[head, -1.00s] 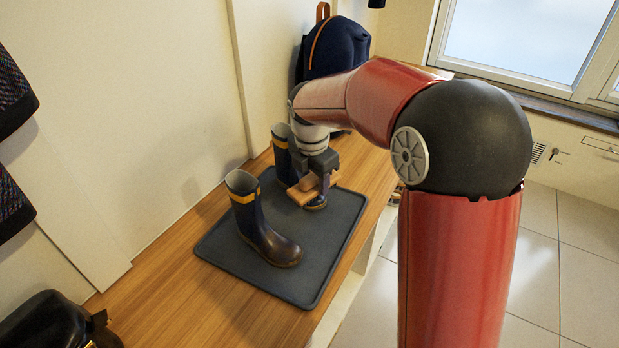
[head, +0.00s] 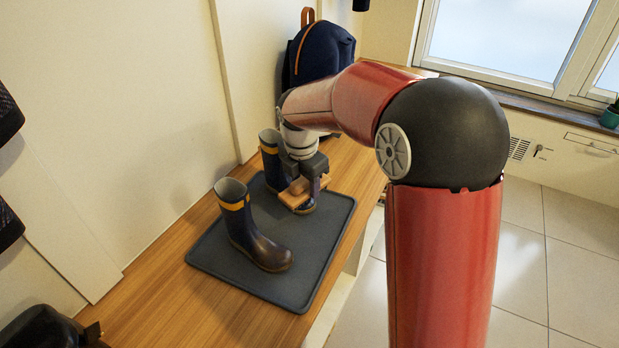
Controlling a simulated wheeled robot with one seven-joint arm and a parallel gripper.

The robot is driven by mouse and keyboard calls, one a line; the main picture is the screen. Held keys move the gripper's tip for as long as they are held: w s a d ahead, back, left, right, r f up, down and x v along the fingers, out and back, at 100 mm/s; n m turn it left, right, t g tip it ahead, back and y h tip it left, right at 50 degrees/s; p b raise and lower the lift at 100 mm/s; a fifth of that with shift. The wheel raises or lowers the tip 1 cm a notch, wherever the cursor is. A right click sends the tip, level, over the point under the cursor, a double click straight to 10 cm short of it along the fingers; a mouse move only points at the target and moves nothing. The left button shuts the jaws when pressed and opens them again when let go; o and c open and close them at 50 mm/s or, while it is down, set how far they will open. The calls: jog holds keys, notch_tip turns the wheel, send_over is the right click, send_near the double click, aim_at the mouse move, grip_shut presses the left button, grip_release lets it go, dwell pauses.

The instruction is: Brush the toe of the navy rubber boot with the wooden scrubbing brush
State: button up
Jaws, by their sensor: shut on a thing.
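Two navy rubber boots with yellow bands stand upright on a dark grey tray mat (head: 225,268). The nearer boot (head: 248,225) is in full view, toe to the lower right. The farther boot (head: 269,152) is partly hidden behind my gripper; its toe (head: 307,208) shows just below the brush. My gripper (head: 302,180) is shut on the wooden scrubbing brush (head: 293,198) and points down. The brush is over the farther boot's toe area; I cannot tell whether its bristles touch the boot.
The mat lies on a wooden bench (head: 165,290) along the wall. A navy backpack (head: 322,55) stands at the bench's far end. A black item (head: 40,330) sits at the near left. The mat's near part is clear in front of the nearer boot.

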jog(key=shift+s+a, duration=0.8)
jog(key=shift+a, duration=0.2)
jog(key=shift+w+d+p, duration=0.5)
jog(key=shift+w+d, duration=0.25)
jog(key=shift+d, duration=0.15)
jog(key=shift+r, duration=0.1)
